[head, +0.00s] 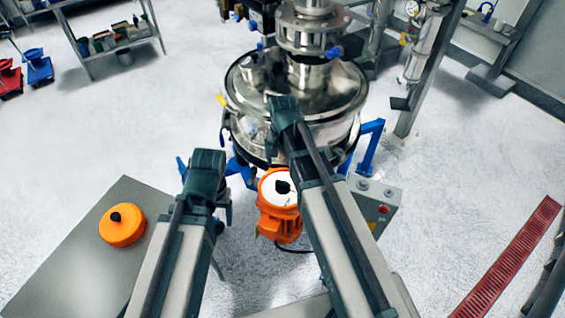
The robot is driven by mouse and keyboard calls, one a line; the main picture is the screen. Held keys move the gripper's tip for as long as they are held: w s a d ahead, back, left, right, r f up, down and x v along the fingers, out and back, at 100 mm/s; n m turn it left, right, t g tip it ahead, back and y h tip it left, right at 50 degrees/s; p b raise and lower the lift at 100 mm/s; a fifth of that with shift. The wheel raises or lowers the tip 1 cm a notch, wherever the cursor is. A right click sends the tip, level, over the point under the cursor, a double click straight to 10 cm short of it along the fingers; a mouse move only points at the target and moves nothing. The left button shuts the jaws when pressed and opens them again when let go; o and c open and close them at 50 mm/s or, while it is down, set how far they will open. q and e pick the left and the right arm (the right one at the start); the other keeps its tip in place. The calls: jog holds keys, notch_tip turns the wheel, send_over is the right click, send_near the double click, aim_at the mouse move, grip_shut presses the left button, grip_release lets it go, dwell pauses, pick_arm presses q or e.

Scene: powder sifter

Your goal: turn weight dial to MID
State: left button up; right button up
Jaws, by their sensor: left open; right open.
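The weight dial (268,189) is a white round face with a black knob at its centre (282,187), on top of an orange motor (281,226) below the steel sifter (296,88). My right arm partly covers the right edge of the dial. My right gripper (284,104) appears in front of the sifter drum, above the dial in the picture. My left gripper (207,160) is to the left of the dial, apart from it. Both grippers are open and look empty; their fingertips are mostly hidden from this angle. Any marks on the dial are too small to read.
A grey table (62,262) at the left holds an orange round cover with a black knob (122,227). A grey control box with a red button (383,209) stands right of the motor. Blue sifter legs (371,146) stand close by.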

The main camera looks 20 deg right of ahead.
aim_at(282, 183)
pick_arm(q)
notch_tip(282, 183, up, 4)
jog(key=p, duration=0.2)
jog(key=shift+p, duration=0.4)
pick_arm(e)
notch_tip(282, 183, up, 4)
jog(key=shift+f, duration=0.1)
pick_arm(q)
jog(key=shift+f, duration=0.3)
pick_arm(e)
jog(key=shift+f, duration=0.2)
pick_arm(q)
notch_tip(282, 183, down, 13)
jog(key=b, duration=1.3)
pick_arm(e)
notch_tip(282, 183, down, 13)
jog(key=shift+r, duration=0.1)
pick_arm(q)
jog(key=shift+r, duration=0.3)
pick_arm(e)
jog(key=shift+r, duration=0.2)
